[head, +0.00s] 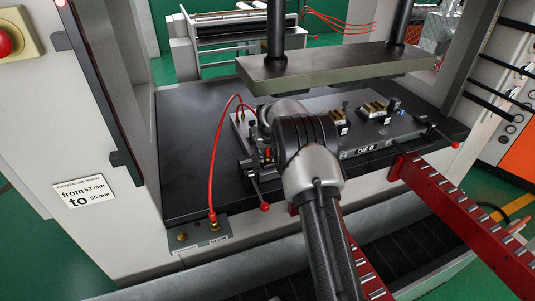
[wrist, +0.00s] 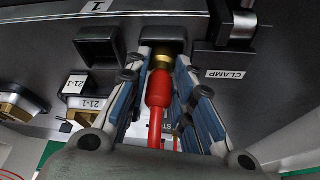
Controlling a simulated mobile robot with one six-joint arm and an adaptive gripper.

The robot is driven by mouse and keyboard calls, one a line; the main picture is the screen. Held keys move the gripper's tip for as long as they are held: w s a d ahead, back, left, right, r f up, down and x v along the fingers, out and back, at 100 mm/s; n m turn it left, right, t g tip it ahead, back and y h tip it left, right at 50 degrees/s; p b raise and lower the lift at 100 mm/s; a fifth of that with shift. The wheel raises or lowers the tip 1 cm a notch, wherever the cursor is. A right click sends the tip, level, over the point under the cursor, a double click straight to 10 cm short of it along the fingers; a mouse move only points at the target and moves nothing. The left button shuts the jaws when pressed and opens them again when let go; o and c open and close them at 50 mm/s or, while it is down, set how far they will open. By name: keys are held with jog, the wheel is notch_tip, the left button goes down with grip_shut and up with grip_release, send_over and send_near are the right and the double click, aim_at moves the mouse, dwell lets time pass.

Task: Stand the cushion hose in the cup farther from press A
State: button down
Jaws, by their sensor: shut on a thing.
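In the wrist view my gripper (wrist: 160,68) is shut on the end of a red hose (wrist: 157,92), which has a brass tip (wrist: 161,61). The tip points at a black square cup (wrist: 176,46); I cannot tell whether it is inside or just in front. A second black square cup (wrist: 100,38) sits to its left and looks empty. In the head view the red hose (head: 212,165) rises from a brass fitting on the press front and arches over to the die. My arm hides its held end and my fingertips there.
The die plate (head: 350,153), marked DIE B, lies on the dark press bed (head: 185,140), under a thick upper plate (head: 335,65). A clamp (wrist: 236,28) stands right of the cups. Red roller rails (head: 465,225) project in front. A red-knobbed lever (head: 259,195) sticks out beside my arm.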

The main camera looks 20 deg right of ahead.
jog(key=c, duration=1.3)
grip_release()
jog(key=shift+s+f, duration=0.1)
jog(key=shift+f, duration=0.2)
jog(key=v, duration=1.2)
jog(key=shift+r, duration=0.1)
